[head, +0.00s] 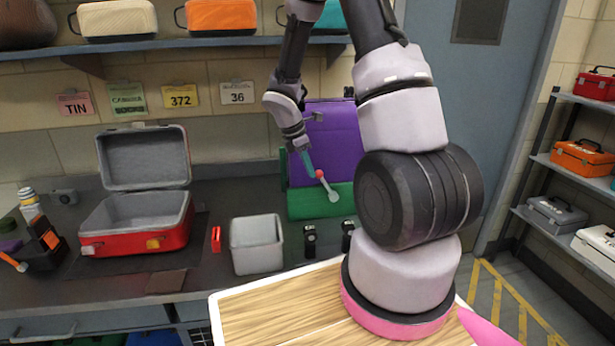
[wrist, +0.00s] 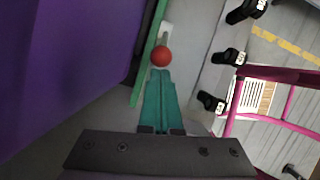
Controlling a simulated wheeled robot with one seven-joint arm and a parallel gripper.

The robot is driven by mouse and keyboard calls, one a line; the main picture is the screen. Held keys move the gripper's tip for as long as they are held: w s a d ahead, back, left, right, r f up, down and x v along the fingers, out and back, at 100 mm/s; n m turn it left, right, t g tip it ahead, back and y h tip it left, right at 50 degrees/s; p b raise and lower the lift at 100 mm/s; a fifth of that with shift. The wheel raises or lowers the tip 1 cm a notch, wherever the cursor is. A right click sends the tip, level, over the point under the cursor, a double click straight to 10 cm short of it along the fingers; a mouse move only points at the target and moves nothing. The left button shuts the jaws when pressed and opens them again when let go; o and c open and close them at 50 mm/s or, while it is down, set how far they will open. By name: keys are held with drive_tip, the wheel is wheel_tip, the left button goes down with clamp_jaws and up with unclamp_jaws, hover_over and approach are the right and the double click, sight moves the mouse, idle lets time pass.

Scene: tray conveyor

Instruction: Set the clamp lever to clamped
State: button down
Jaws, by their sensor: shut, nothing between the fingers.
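The clamp lever (head: 328,188) is a short pale grey arm with a red ball knob (head: 320,173) at its upper left end. It slants down to the right across the front of a purple block on a green base (head: 305,205). My gripper (head: 309,167) is shut and empty, its teal fingers pointing down beside the knob. In the wrist view the red knob (wrist: 161,56) sits just beyond the fingertips (wrist: 158,74); I cannot tell whether they touch. Part of the lever (wrist: 165,32) shows behind the knob. No marking of the lever's positions is readable.
An open red case (head: 135,240) and a grey bin (head: 257,246) stand on the dark bench to the left. Several small black devices (head: 310,241) sit near the bench front. A shelf with cases (head: 120,18) runs above. Bare bench (head: 210,190) lies between case and block.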

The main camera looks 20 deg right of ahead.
drive_tip(key=shift+s+d+r+y, duration=0.15)
drive_tip(key=shift+d+r+y, duration=0.2)
drive_tip(key=shift+d+y, duration=0.25)
drive_tip(key=shift+s+d+r+y, duration=0.1)
drive_tip(key=shift+d+r+y, duration=0.3)
drive_tip(key=shift+d, duration=0.25)
drive_tip(key=s+d+f+t+y, duration=0.2)
drive_tip(key=d+y, duration=0.6)
drive_tip(key=d, duration=0.6)
drive_tip(key=shift+s+d, duration=0.15)
drive_tip(key=shift+s, duration=0.45)
drive_tip(key=shift+f, duration=0.1)
